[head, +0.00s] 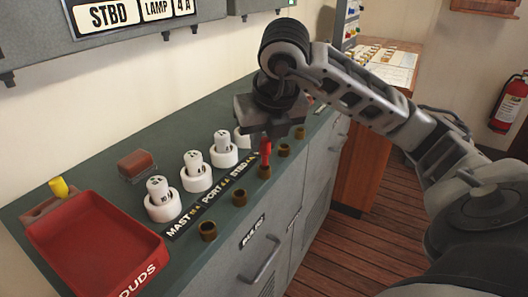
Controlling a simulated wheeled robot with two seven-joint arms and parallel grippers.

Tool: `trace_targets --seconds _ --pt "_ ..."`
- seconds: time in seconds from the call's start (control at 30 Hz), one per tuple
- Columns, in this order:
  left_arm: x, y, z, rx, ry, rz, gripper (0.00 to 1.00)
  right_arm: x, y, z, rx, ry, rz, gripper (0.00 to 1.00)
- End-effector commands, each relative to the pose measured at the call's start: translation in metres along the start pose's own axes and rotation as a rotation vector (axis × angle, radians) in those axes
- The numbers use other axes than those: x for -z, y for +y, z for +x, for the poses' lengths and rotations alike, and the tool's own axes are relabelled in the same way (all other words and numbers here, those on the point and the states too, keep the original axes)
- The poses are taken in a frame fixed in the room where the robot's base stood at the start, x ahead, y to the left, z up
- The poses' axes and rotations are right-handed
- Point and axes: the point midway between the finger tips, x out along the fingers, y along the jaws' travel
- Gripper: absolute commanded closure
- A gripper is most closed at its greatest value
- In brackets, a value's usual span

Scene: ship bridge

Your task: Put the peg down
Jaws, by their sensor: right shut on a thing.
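My right gripper (268,133) is above the green console top, shut on a red peg (265,147). The peg points down, upright, with its upper part hidden between the jaws. Its lower end is over or in a brown ring-like socket (265,172); I cannot tell whether it is inside. A yellow peg (59,187) stands in a small brown block (50,205) at the left, behind the red DUDS tray (95,245). My left gripper is not in view.
White bulbs in white holders (163,205) stand in a row behind the labels MAST, PORT and STBD. More brown sockets (208,231) line the console's front edge. A reddish-brown block (136,165) lies behind. The DUDS tray looks empty. A grey lamp panel (130,30) overhangs the back.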

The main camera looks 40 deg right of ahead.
Motion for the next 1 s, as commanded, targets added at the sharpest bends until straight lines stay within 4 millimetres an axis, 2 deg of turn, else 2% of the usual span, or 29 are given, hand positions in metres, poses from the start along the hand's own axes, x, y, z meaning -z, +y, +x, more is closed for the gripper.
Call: trace_targets --seconds 0.1,0.47,0.5,0.57,0.87,1.0 --pt "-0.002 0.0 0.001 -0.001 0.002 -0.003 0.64 0.007 0.0 0.015 0.002 0.003 -0.001 1.0" --pt "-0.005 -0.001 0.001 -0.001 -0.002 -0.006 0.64 0.009 0.001 0.019 -0.001 0.0 0.0 1.0" --pt "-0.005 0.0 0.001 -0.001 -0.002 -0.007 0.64 0.008 0.001 0.018 -0.001 0.0 0.0 0.75" --pt "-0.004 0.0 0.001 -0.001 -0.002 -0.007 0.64 0.008 0.001 0.018 -0.001 0.0 0.0 0.59" --pt "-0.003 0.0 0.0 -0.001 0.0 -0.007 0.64 0.007 0.001 0.016 -0.001 0.0 0.0 0.59" --pt "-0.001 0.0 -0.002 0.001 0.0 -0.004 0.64 0.006 0.001 0.004 -0.004 -0.003 0.0 0.59"
